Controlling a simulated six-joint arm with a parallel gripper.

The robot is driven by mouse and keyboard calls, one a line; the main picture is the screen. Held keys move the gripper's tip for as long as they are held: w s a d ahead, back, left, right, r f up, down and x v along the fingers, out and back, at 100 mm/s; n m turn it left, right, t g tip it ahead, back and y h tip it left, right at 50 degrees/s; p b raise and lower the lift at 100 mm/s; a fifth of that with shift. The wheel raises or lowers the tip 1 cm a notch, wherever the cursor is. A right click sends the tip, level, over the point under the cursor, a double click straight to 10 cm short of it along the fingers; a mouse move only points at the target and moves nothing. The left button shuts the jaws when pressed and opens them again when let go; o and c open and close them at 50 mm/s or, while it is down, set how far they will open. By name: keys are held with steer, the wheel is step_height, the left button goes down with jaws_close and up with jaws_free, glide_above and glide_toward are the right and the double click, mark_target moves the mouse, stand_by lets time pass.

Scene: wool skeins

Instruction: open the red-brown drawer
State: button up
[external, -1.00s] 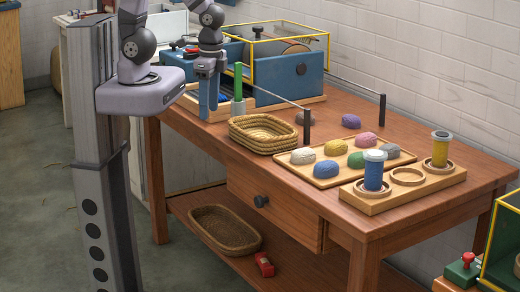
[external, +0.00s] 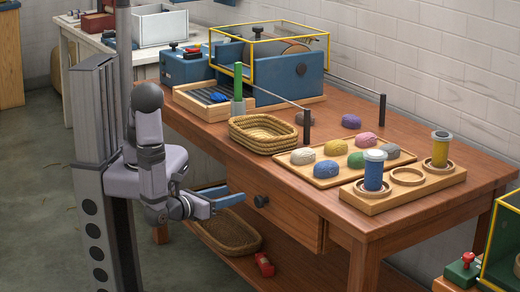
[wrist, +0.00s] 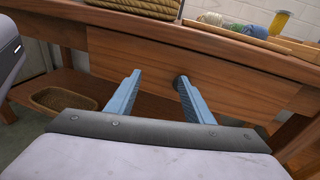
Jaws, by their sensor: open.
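The red-brown drawer (external: 285,212) sits under the worktop of the wooden table, and its front looks flush with the table. A round dark knob (external: 261,201) is on its front. The drawer front also fills the middle of the wrist view (wrist: 240,88), with the knob (wrist: 182,81) near the right finger's tip. My gripper (external: 232,196) is open and empty in front of the drawer, fingers pointing at it. In the wrist view my gripper's two blue fingers (wrist: 158,78) are spread apart, with the knob toward the right one; I cannot tell whether they touch.
A wicker basket (external: 228,232) and a red item (external: 264,264) lie on the lower shelf. On the tabletop are stacked baskets (external: 262,143), a wooden tray (external: 310,177) of wool skeins, and a spool stand (external: 405,194). Open floor lies left of the table.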

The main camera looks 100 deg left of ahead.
mark_target(257, 202)
steer(key=w+d+f+m+t+h+b, duration=0.1)
steer(key=d+f+m+t, duration=0.2)
steer(key=d+t, duration=0.1)
steer(key=shift+b+x, duration=0.3)
steer(key=shift+x, duration=3.5)
steer(key=shift+r, duration=0.1)
